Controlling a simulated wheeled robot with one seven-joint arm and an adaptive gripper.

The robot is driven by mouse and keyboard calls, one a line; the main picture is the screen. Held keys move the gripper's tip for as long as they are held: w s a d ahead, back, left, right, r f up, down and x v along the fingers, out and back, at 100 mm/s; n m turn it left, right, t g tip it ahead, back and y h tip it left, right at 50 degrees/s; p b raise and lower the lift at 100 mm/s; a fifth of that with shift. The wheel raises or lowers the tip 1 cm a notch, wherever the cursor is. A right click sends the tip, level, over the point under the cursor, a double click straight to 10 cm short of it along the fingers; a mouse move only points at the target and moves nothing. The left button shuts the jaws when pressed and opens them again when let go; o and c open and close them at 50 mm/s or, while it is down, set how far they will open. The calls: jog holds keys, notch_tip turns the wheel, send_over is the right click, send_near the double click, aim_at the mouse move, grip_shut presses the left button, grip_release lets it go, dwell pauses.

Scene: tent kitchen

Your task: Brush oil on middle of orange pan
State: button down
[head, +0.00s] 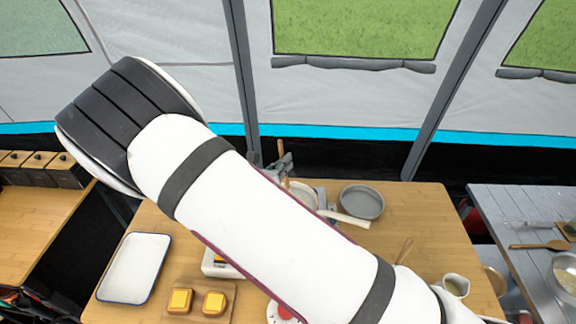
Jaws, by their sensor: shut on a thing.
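My arm crosses the middle of the head view and hides much of the table. My gripper (284,166) shows small and grey past the arm, above the far edge of the table. It is shut on what looks like the brush, of which only a short brown handle end (280,147) shows. Just below the gripper is a pan (303,190) with a long cream handle (344,218), partly hidden by my arm. Its visible inside looks pale; its middle and any oil on it cannot be made out. The brush's bristles are hidden, so contact with the pan cannot be told.
A grey round pan (362,203) stands right of the cream handle. A white tray (135,268) and a board with two yellow-topped toasts (197,302) lie front left. A small cream pitcher (455,286) stands front right. A grey side table (520,217) is at right.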

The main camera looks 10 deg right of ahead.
jog(key=shift+w+a+b, duration=0.9)
jog(key=shift+w+a, duration=0.35)
jog(key=shift+a, duration=0.5)
jog(key=s+d+p, duration=0.4)
jog(key=d, duration=0.3)
jog(key=shift+d, duration=0.4)
jog(key=w+a+b, duration=0.4)
jog(key=w+a, duration=0.2)
jog(key=shift+a, duration=0.2)
dwell(0.6)
notch_tip(320, 180, up, 6)
jog(key=p, duration=0.2)
dwell(0.6)
jog(key=shift+r, duration=0.1)
